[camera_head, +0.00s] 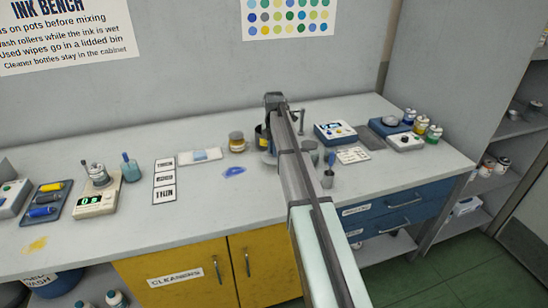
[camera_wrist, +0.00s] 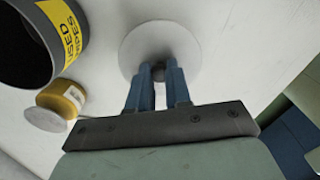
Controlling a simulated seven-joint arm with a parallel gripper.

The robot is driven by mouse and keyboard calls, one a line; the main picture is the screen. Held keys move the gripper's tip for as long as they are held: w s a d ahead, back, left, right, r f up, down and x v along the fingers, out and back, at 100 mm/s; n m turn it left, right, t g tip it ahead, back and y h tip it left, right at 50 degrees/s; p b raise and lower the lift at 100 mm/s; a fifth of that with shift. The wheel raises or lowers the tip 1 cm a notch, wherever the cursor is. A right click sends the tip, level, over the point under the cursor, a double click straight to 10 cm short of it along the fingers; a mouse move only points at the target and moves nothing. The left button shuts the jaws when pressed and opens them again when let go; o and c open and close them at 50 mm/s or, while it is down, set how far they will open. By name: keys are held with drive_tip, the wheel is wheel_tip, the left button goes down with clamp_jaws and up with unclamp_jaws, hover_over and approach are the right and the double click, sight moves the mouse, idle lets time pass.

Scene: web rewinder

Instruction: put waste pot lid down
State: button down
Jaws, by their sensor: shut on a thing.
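The waste pot lid (camera_wrist: 140,42) is a pale grey disc, seen flat in the wrist view between and beyond the fingertips of my gripper (camera_wrist: 158,73). My blue fingers are shut on its small knob. The lid is over the pale bench top, beside the pot; I cannot tell whether it touches the bench. The waste pot (camera_wrist: 22,60) is dark and open, with a yellow "used wipes" label, at the left of the wrist view. In the head view the pot (camera_head: 260,137) is partly hidden by my arm, which also hides most of the lid.
A jar with an amber body and pale lid (camera_head: 237,142) stands left of the pot; it also shows in the wrist view (camera_wrist: 62,98). A blue ink smear (camera_head: 234,171) lies in front. Right of my arm are a small grey cup (camera_head: 328,179) and a blue-white device (camera_head: 335,133).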

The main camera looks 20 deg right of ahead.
drive_tip(key=shift+f, duration=1.8)
drive_tip(key=shift+f, duration=0.15)
drive_tip(key=c, duration=1.1)
unclamp_jaws()
drive_tip(key=shift+o, duration=0.2)
wheel_tip(320, 180, up, 12)
drive_tip(key=shift+r, duration=0.15)
